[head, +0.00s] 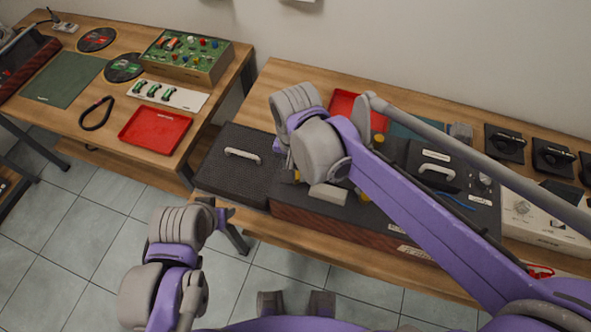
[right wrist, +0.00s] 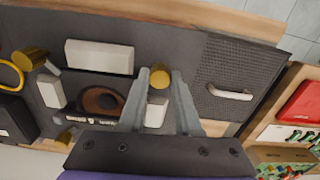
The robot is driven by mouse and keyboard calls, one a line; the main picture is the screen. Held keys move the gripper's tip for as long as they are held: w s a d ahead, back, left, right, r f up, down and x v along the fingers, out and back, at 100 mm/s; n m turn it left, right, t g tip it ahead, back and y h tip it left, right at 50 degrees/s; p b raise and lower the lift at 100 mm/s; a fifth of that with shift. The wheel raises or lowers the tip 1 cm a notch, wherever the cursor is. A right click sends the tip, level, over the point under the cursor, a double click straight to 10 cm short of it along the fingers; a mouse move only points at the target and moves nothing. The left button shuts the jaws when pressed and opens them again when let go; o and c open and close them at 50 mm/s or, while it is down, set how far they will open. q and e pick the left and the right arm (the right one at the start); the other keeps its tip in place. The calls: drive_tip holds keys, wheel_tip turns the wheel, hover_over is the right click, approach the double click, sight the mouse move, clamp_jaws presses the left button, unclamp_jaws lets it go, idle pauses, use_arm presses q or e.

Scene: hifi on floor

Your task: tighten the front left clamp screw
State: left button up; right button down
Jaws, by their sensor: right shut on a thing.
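The dark hifi unit (head: 320,222) lies on the right-hand bench, with gold clamp screws and pale blocks on its deck. The front left clamp screw (right wrist: 158,77) is a round gold knob. In the right wrist view my right gripper (right wrist: 163,80) has one finger on each side of this knob and is shut on it. In the head view my right wrist and forearm cover much of the deck, and the fingertips are mostly hidden. My left gripper (head: 228,215) is in front of the benches, away from the hifi; its jaw opening is unclear.
A perforated dark panel with a pale handle (head: 222,175) lies just left of the deck. Another gold knob (right wrist: 30,60) and a white block (right wrist: 100,57) stand near my right gripper. The left bench holds a red tray (head: 155,130). The tiled floor in front is clear.

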drive_tip(key=shift+m, duration=0.5)
drive_tip(key=c, duration=0.6)
unclamp_jaws()
wheel_tip(320, 180, up, 11)
drive_tip(key=shift+p, duration=0.35)
drive_tip(key=shift+f, duration=0.1)
